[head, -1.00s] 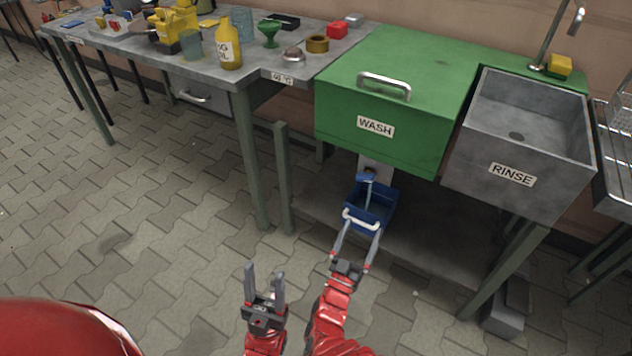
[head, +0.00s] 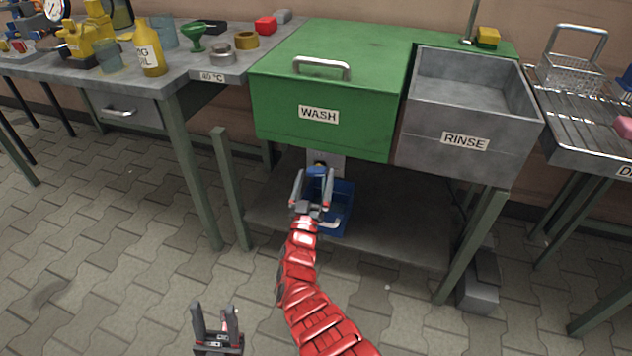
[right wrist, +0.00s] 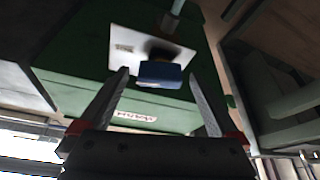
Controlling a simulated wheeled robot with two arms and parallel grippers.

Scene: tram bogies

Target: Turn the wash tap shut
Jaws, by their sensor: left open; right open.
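The wash tap (head: 318,171) is a blue handle on a pale plate (head: 338,160) below the green wash basin (head: 330,135). In the right wrist view the blue tap handle (right wrist: 160,74) sits between and beyond my open fingertips, in front of the white plate (right wrist: 135,48). My right gripper (head: 312,180) is open and empty, close to the tap; I cannot tell whether it touches it. It also shows in the right wrist view (right wrist: 162,95). My left gripper (head: 214,316) is open and empty, low over the floor.
A blue bucket (head: 341,212) with a white handle stands below the tap, close under my right gripper. Green table legs (head: 228,190) flank the space. The grey rinse basin (head: 455,110) is to the right. The paved floor at left is clear.

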